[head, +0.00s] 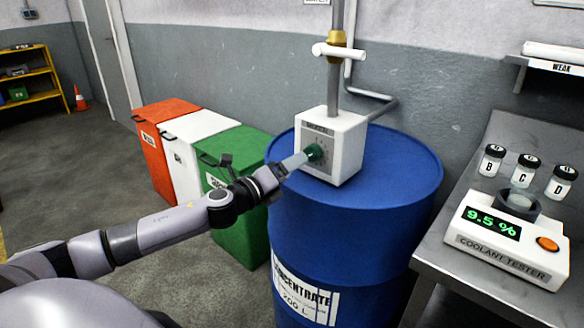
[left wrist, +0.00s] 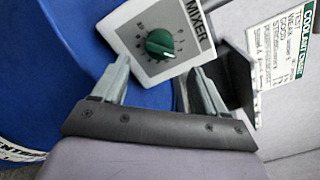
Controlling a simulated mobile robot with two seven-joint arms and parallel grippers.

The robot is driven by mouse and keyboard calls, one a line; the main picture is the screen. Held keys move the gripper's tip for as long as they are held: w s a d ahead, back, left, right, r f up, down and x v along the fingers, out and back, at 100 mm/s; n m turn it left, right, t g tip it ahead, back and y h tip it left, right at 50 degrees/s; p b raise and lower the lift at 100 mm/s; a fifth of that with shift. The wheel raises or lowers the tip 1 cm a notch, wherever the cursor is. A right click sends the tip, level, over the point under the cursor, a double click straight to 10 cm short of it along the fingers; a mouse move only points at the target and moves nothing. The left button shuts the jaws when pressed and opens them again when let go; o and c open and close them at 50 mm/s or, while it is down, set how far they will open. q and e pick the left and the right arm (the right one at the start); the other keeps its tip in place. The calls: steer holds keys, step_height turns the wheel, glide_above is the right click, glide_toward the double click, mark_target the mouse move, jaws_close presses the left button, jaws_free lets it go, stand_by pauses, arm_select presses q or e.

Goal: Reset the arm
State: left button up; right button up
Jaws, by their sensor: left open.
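My left arm reaches in from the left in the head view. My left gripper (head: 298,160) is at the front of the white mixer box (head: 345,143), close to its green dial (head: 314,153). In the left wrist view, my left gripper (left wrist: 160,65) has its two fingers apart, with the green dial (left wrist: 160,44) in the gap between them in the picture. Whether the fingers touch the dial I cannot tell. Nothing is held. My right gripper is not in view.
The box stands on a blue concentrate drum (head: 400,200). A vertical pipe (head: 336,75) rises above the box. Left are red (head: 152,135), white and green (head: 235,190) bins. Right is a bench with a coolant tester (head: 505,240) reading 9.5 % and bottles B, C, D.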

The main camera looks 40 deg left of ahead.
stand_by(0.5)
arm_select(q)
steer(key=s+d+f+n+g+p, duration=0.2)
steer(key=s+d+f+n, duration=0.4)
steer(key=f, duration=0.4)
steer(key=s+d+f+n+g+p, duration=0.1)
steer(key=s+d+f+n, duration=0.3)
steer(key=s+n, duration=0.2)
steer(key=s+d+f+n+g+p, duration=0.1)
steer(key=s+d+f+n, duration=0.3)
steer(key=s, duration=0.4)
steer(key=s+d+f+n+g+p, duration=0.1)
steer(key=s+d+f+n+g, duration=0.2)
steer(key=s+n, duration=0.4)
steer(key=d+f+n, duration=0.1)
steer(key=d, duration=0.1)
steer(key=shift+d+f+h, duration=0.3)
steer(key=shift+f, duration=0.1)
